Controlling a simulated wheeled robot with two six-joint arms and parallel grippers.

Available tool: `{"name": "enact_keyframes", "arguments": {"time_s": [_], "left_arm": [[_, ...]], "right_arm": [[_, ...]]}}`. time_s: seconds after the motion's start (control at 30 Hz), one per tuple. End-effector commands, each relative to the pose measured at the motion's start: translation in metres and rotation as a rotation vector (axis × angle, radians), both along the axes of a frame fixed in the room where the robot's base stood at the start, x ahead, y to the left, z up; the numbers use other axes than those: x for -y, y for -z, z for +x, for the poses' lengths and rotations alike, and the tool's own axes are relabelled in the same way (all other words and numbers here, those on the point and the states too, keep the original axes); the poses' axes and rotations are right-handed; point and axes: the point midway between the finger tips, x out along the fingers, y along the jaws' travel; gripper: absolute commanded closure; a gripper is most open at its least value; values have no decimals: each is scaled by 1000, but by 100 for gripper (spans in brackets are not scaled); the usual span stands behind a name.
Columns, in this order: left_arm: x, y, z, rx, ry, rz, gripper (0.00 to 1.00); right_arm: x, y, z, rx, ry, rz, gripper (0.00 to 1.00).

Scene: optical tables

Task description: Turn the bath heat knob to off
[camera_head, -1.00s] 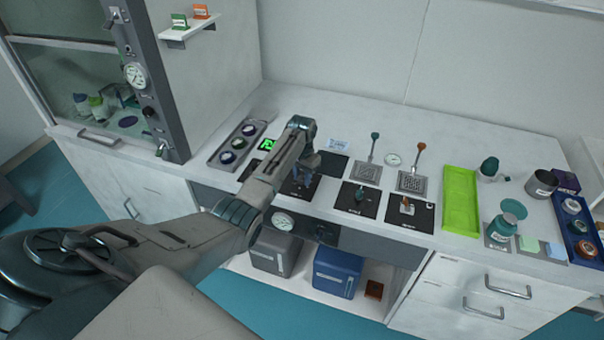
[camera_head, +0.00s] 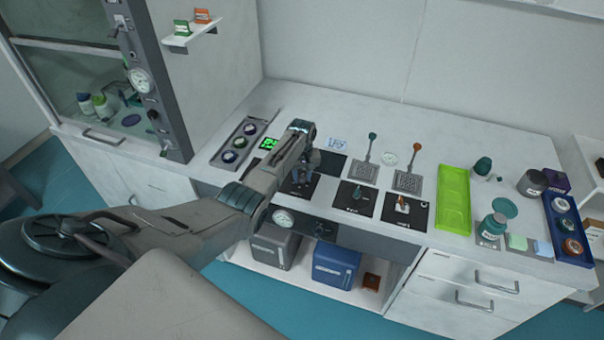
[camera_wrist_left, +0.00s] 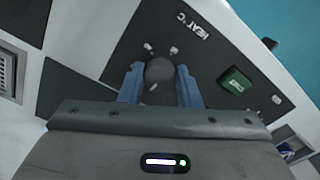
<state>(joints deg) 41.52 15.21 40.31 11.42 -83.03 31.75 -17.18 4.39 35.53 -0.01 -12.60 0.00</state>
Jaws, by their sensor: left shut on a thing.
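The bath heat knob (camera_wrist_left: 159,73) is a round dark grey knob on a black panel marked "HEAT °C" (camera_wrist_left: 196,22) in the left wrist view. My left gripper (camera_wrist_left: 160,80) is shut on the knob, with one blue finger on each side of it. In the head view my left gripper (camera_head: 303,174) points down at a black panel (camera_head: 299,187) near the front of the bench, and the knob is hidden there. Small light marks show on the panel around the knob. My right gripper is not in view.
A lime tray (camera_head: 454,200) stands further right.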

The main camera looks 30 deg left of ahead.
Motion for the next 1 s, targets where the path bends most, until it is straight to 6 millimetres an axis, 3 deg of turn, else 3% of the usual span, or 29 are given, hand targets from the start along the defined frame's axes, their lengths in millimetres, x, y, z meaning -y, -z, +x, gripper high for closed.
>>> {"name": "enact_keyframes", "arguments": {"time_s": [0.73,0.77,0.83,1.0], "left_arm": [[-1,-2,1,4,-86,1,92],[-1,-2,1,4,-85,1,64],[-1,-1,1,3,-85,1,50],[0,-1,1,2,-85,1,48]], "right_arm": [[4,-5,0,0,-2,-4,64],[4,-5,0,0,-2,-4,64],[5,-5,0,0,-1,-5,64],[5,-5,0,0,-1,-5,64]]}}
